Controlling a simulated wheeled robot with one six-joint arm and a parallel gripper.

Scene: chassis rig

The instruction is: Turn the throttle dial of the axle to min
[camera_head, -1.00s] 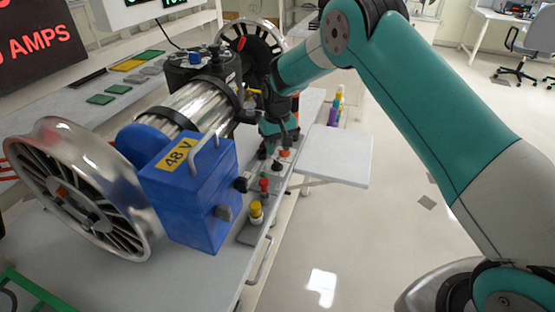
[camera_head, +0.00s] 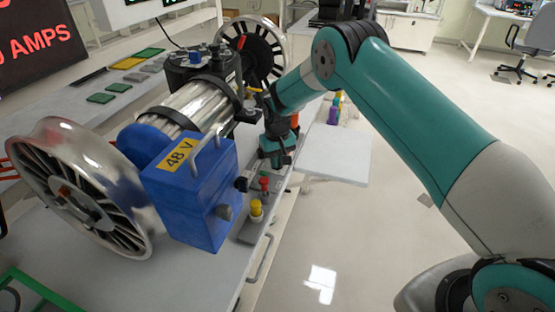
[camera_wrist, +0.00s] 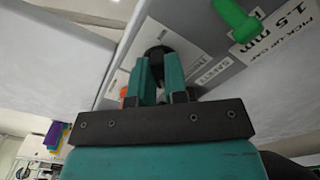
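The axle assembly has a blue 48 V box (camera_head: 190,192) between two silver wheels, with controls along its right side on the bench edge. My gripper (camera_head: 277,160) points down over this control strip, beyond the red and yellow knobs. In the wrist view, the two teal fingers (camera_wrist: 159,68) stand apart on either side of a round black knob (camera_wrist: 157,54) on a grey labelled panel (camera_wrist: 215,72). I cannot tell whether they touch it. Which control is the throttle dial cannot be read, and neither can its setting.
A red knob (camera_head: 264,184) and a yellow knob (camera_head: 256,208) stand nearer on the strip. A green part (camera_wrist: 235,18) lies close to the fingers in the wrist view. A pale side shelf (camera_head: 335,156) is bare. The floor at the right is open.

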